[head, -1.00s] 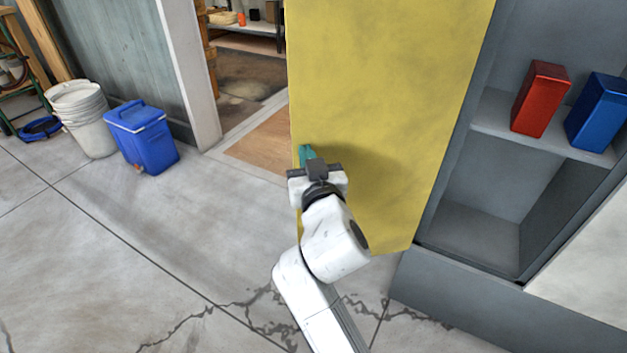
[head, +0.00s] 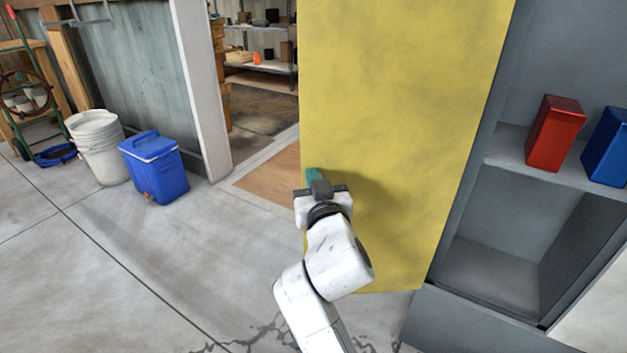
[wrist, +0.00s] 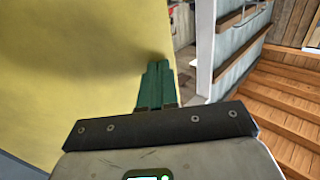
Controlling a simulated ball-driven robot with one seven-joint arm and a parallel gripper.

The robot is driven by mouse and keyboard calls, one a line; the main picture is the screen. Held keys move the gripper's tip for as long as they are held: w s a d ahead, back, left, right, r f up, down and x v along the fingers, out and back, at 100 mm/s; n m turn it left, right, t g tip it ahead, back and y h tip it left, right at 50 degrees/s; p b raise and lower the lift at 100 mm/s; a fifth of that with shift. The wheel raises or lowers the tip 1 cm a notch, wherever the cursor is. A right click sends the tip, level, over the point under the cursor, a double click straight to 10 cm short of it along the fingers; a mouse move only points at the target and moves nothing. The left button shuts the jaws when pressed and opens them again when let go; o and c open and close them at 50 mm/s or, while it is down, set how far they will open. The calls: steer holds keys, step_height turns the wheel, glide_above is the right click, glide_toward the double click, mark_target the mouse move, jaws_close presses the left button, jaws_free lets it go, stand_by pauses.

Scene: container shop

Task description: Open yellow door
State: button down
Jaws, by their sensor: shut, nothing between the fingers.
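The yellow door (head: 405,130) stands swung open from the grey cabinet (head: 490,215), with its right edge at the cabinet. My gripper (head: 313,175) is at the door's free left edge, low on the panel, with its green fingers shut and nothing held. In the wrist view the closed green fingers (wrist: 157,82) lie in front of the yellow door (wrist: 80,75), close to its edge. I cannot tell whether they touch it. The far face of the door is hidden.
A red box (head: 554,134) and a blue box (head: 606,146) stand on the cabinet's shelf. A blue cooler (head: 155,168) and white buckets (head: 97,147) are on the floor at left. A doorway opens behind the door. The floor between is clear.

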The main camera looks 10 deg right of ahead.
steer(key=s+p, duration=0.1)
steer(key=s, duration=0.9)
steer(key=shift+s+a, duration=0.2)
steer(key=shift+s, duration=0.2)
